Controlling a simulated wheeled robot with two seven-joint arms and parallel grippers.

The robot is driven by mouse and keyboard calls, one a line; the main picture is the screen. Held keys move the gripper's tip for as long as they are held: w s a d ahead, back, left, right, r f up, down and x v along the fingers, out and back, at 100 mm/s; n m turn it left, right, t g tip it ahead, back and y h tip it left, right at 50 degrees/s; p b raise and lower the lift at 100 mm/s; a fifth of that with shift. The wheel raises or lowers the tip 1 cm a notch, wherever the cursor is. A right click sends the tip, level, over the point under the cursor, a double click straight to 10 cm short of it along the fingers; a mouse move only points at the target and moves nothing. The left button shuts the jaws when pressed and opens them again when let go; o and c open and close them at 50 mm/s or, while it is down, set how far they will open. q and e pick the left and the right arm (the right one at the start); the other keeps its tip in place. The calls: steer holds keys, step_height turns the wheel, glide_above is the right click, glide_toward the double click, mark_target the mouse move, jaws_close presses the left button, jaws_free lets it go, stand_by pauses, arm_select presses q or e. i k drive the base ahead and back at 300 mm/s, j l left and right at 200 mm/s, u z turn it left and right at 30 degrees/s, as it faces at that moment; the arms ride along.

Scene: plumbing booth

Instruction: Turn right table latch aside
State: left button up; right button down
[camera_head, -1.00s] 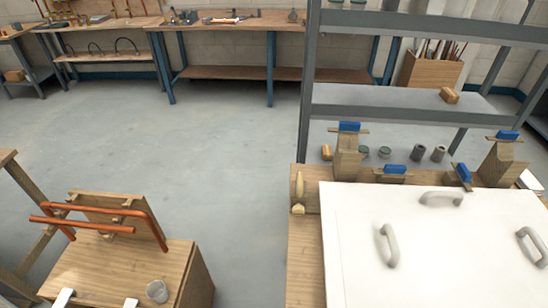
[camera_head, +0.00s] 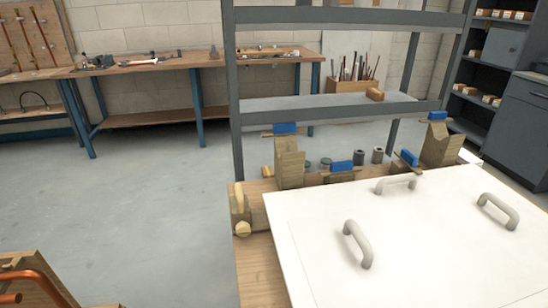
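The wooden table (camera_head: 258,272) on the right carries a large white panel (camera_head: 395,245) with several grey handles. At the table's far left corner, a pale upright wooden piece (camera_head: 239,196) stands against a small wooden block with a round wooden knob (camera_head: 242,229) below it. It looks like a turning latch, but I cannot be sure. It stands beside the white panel, apart from the panel's edge. Blue blocks on thin wooden strips (camera_head: 285,128) sit on and near wooden supports along the far edge. Neither of my grippers shows in the view.
A grey metal shelf rack (camera_head: 340,105) stands just behind the table. A wooden stand with copper pipe (camera_head: 35,272) is at the lower left. A long workbench (camera_head: 180,68) runs along the back wall. The grey floor (camera_head: 140,195) between them is clear.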

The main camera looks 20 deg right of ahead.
mark_target(405, 156)
steer(key=z, duration=1.5)
